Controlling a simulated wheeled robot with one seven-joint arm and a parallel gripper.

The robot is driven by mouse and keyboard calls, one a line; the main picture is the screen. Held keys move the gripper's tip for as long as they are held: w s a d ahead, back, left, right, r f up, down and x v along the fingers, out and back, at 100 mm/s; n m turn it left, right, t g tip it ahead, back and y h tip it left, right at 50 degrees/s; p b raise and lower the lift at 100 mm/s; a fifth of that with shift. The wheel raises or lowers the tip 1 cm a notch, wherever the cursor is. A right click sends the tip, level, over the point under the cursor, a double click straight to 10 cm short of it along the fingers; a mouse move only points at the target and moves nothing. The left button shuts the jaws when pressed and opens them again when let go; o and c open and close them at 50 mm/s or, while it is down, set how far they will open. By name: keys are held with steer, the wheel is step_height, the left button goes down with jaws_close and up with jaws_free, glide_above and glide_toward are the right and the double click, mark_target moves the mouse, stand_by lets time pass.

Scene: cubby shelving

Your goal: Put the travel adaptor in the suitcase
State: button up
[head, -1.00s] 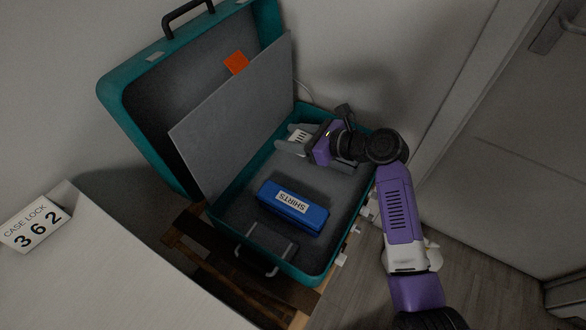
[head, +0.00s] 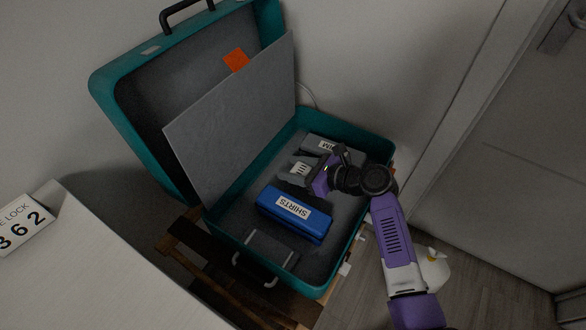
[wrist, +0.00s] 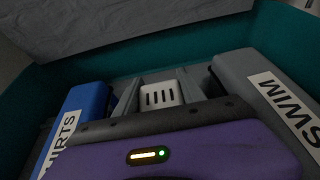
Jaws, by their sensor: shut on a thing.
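The travel adaptor (wrist: 160,94) is a small white block with dark slots. It sits between the fingers of my gripper (wrist: 158,88), which is shut on it. In the head view the adaptor (head: 300,168) is inside the open teal suitcase (head: 224,228), at my gripper's tips (head: 297,170). It is between the blue SHIRTS pack (head: 292,214) and the grey SWIM pack (head: 322,144). Both packs also flank my gripper in the wrist view, SHIRTS (wrist: 82,105) on the left and SWIM (wrist: 248,72) on the right. I cannot tell whether the adaptor touches the suitcase floor.
A grey divider panel (head: 225,120) with an orange tag (head: 236,60) leans up by the open lid (head: 125,110). The suitcase rests on a wooden slatted stand (head: 190,240). A pale surface with a 362 card (head: 22,225) is at left; a door (head: 530,150) is at right.

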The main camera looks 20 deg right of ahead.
steer(key=shift+f, duration=0.55)
steer(key=o, duration=1.4)
steer(key=shift+f, duration=0.15)
steer(key=shift+s, duration=0.1)
steer(key=shift+r, duration=0.25)
steer(key=p+v, duration=0.1)
steer(key=v, duration=0.3)
steer(key=p+v, duration=0.1)
steer(key=v, duration=0.3)
steer(key=p+v, duration=0.1)
steer(key=v, duration=0.3)
steer(key=shift+r, duration=0.4)
steer(key=shift+r, duration=0.1)
